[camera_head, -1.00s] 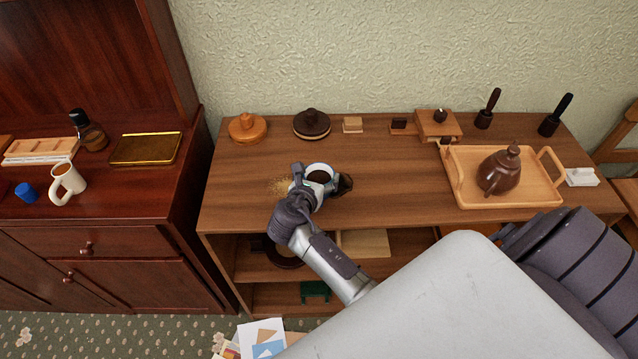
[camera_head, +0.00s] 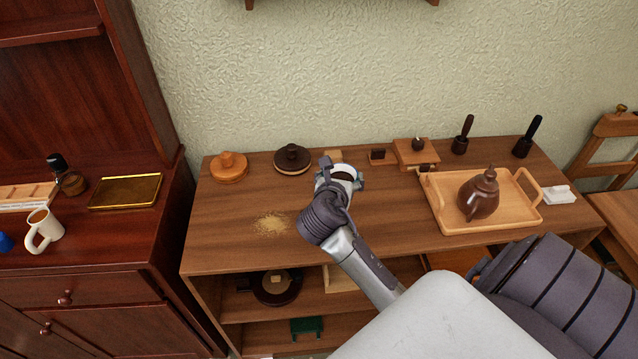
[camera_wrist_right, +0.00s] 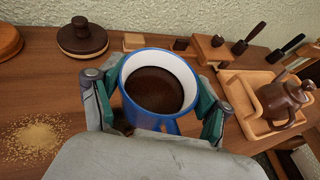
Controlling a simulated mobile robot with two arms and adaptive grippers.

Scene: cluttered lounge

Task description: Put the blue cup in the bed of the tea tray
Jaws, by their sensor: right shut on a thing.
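The blue cup (camera_wrist_right: 158,123) has a white inside and dark brown contents. My right gripper (camera_wrist_right: 155,103) is shut on it, with one finger on each side, and it stays roughly upright. In the head view the cup (camera_head: 343,169) and the right gripper (camera_head: 340,178) are over the middle of the wooden table. The tea tray (camera_head: 453,226) is light wood with two handles and stands to the right of the cup. A brown teapot (camera_head: 478,194) stands in its bed, and bare bed shows around the pot. My left gripper is not in view.
A patch of tan crumbs (camera_head: 271,224) lies on the table (camera_head: 225,232). Round lidded pieces (camera_head: 292,158) and small wooden blocks (camera_head: 414,152) line the back. Two dark-handled tools (camera_head: 463,135) stand behind the tray. A white mug (camera_head: 43,231) is on the left cabinet.

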